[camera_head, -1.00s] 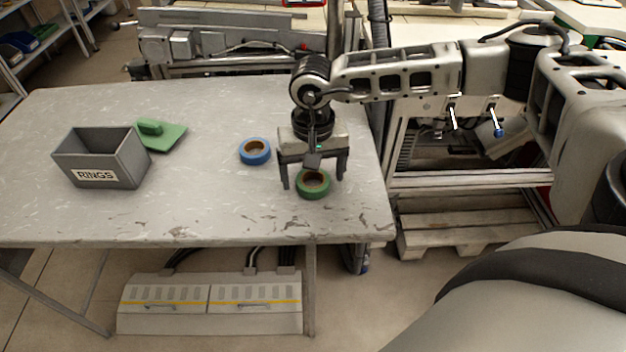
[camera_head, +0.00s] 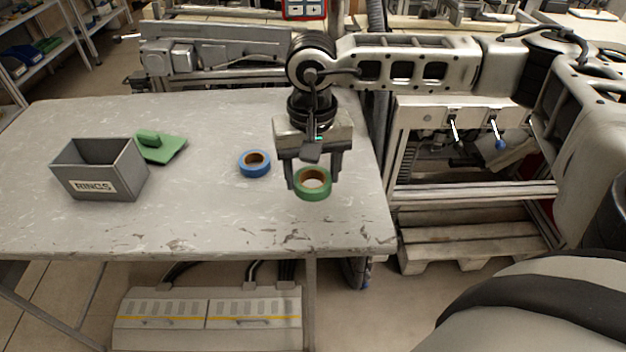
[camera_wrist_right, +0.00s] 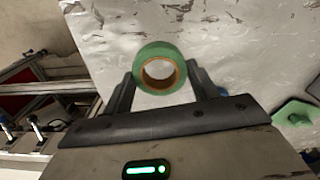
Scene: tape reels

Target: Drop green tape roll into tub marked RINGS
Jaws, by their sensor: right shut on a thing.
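The green tape roll (camera_head: 313,194) is between the fingers of my right gripper (camera_head: 313,180), near the right end of the table. The gripper is shut on it, one finger on each side. In the right wrist view the green roll (camera_wrist_right: 159,54) sits between the two dark fingertips (camera_wrist_right: 160,82), its brown core open toward the camera. The grey tub marked RINGS (camera_head: 98,186) stands upright at the left of the table, well apart from the gripper, and its visible inside looks empty. My left gripper is not in view.
A blue tape roll (camera_head: 254,164) lies on the table, left of the right gripper. A green trowel-like tool (camera_head: 165,148) lies just behind and right of the tub. The grey table (camera_head: 200,220) is clear between the tub and the blue roll.

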